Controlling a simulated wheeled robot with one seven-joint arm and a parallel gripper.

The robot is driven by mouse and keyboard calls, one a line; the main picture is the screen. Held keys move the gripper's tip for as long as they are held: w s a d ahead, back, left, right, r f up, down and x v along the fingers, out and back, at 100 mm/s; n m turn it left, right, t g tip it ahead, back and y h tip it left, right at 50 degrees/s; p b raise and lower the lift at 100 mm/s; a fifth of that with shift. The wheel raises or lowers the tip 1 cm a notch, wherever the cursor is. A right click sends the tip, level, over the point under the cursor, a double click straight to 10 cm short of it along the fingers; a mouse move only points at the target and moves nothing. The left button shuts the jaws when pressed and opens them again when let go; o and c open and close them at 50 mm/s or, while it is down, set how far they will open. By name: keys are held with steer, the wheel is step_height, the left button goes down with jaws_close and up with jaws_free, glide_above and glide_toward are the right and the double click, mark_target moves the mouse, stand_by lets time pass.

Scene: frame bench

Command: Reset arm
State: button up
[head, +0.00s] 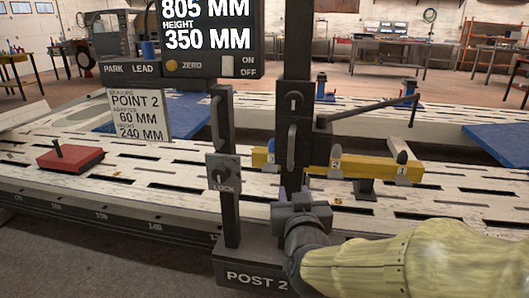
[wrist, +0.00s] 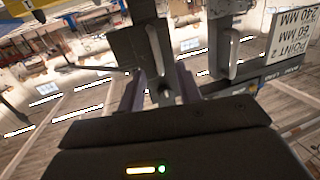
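The black Post 2 column (head: 295,75) stands on a dark base marked POST 2 (head: 250,278). A thin dark jointed arm (head: 370,108) reaches right from its carriage, which has a grey vertical handle (head: 292,140). My gripper (head: 294,192) is low in front of this column, below the handle, its fingers mostly hidden by its own body. In the wrist view my gripper (wrist: 162,90) has its two purplish fingers apart, with a dark part of the post showing between them. The handle (wrist: 157,50) lies beyond the fingertips there. I see nothing clearly held.
A display (head: 208,38) with ZERO button and ON/OFF switch sits upper left. A LOCK plate (head: 223,173) and another handle (head: 221,117) are on the left upright. A yellow bar (head: 340,164) with numbered clips crosses behind my gripper. A red block (head: 70,158) lies on the slotted bench (head: 150,180).

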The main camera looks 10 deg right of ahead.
steer(key=s+d+f+g+y+p, duration=0.1)
steer(key=s+d+f+g+p, duration=0.2)
steer(key=s+f+g+p, duration=0.8)
step_height(320, 180, up, 36)
steer(key=s+g+p, duration=0.1)
steer(key=g+p, duration=0.2)
steer(key=p, duration=3.2)
steer(key=shift+s+a+f+n, duration=0.15)
steer(key=shift+s+n, duration=0.2)
steer(key=shift+n, duration=0.05)
steer(key=shift+w, duration=0.1)
